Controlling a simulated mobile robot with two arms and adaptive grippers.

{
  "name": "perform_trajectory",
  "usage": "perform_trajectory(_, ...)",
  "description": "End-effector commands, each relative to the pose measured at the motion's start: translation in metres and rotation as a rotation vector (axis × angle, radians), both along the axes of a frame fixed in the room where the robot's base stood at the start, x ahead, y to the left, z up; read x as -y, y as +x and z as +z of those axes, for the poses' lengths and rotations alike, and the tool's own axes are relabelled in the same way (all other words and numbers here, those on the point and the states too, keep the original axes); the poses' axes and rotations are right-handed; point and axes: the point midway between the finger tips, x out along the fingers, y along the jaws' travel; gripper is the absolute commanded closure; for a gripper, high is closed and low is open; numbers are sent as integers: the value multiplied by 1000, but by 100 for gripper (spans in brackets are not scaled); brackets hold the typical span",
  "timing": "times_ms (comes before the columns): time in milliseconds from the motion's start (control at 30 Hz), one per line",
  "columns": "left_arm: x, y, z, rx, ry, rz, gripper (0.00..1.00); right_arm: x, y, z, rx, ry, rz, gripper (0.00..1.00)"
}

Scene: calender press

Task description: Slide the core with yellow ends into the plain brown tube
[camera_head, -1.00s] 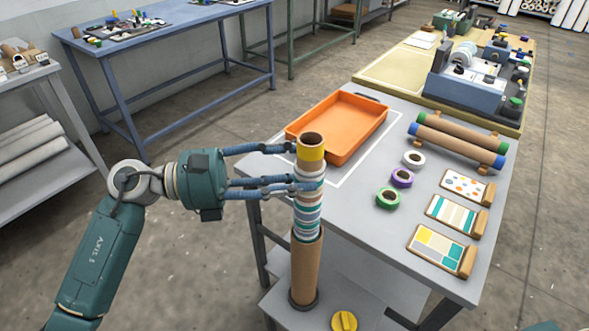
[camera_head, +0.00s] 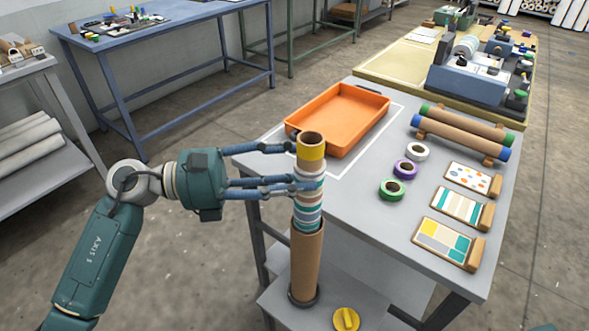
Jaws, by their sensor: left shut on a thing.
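The core with yellow ends (camera_head: 311,153) stands upright, with its yellow top end and teal, white and brown bands showing. My left gripper (camera_head: 300,172) is shut on its upper part, coming in from the left. The plain brown tube (camera_head: 305,260) stands upright directly below. The core's lower part goes into the tube's mouth, and its lower end is hidden there. The tube's foot sits in a dark ring on a low grey platform (camera_head: 275,300). My right gripper is not in view.
A grey table (camera_head: 375,205) stands to the right, bearing an orange tray (camera_head: 345,118), rolls of tape (camera_head: 392,190), pattern cards (camera_head: 442,240) and brown cores with green and blue ends (camera_head: 462,132) on a rack.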

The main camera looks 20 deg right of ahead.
Motion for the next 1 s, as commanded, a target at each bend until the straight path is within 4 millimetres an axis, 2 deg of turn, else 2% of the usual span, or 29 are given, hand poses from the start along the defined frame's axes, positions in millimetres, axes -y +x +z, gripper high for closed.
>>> perform_trajectory(267, 0, 0, -2, 0, -1, 0, 80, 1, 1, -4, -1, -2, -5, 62)
perform_trajectory(300, 0, 0, -2, 1, -1, 0, 52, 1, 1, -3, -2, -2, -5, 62)
perform_trajectory(400, 0, 0, -2, 0, -1, 0, 32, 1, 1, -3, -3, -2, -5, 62)
perform_trajectory(1000, 0, 0, -2, 0, 0, 0, 32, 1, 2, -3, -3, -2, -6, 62)
